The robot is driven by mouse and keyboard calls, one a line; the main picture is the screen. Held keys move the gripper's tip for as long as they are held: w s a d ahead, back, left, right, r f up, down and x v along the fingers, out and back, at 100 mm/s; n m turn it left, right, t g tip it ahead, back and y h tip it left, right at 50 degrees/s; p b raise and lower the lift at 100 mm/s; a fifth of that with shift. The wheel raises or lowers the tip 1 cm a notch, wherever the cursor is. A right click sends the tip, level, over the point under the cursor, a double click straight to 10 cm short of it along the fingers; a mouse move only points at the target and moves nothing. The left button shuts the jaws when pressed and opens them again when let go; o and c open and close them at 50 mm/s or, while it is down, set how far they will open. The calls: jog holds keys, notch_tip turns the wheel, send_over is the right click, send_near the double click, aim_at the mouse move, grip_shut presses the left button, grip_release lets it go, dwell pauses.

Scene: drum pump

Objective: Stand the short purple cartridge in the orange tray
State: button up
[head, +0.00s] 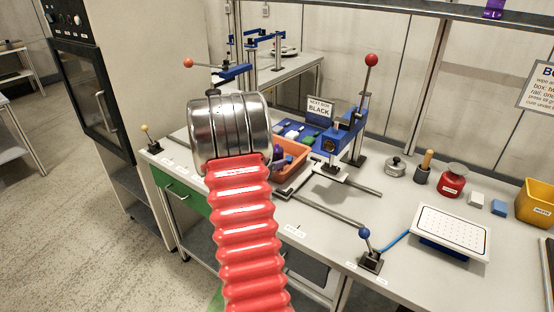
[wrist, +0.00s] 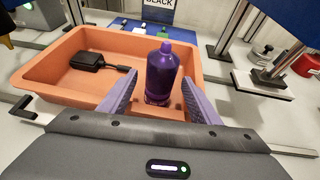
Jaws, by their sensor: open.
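The purple cartridge (wrist: 163,74) stands upright between my gripper's fingers in the wrist view, with a narrow neck on top. Its base appears to rest inside the orange tray (wrist: 60,62), toward the near right part. My gripper (wrist: 170,92) is open, with one purple finger on each side of the cartridge. A gap shows on the left; on the right I cannot tell whether the finger touches. In the head view the orange tray (head: 296,168) shows past my arm, which hides most of the gripper and cartridge.
A black box with a short cable (wrist: 100,65) lies in the tray. A blue press with a red-knobbed lever (head: 345,135) stands beside the tray, with a "BLACK" sign (head: 319,108) behind it. A white perforated plate (head: 450,232) and a blue-knobbed lever (head: 366,245) are to the right.

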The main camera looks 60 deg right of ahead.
jog(key=shift+v, duration=2.4)
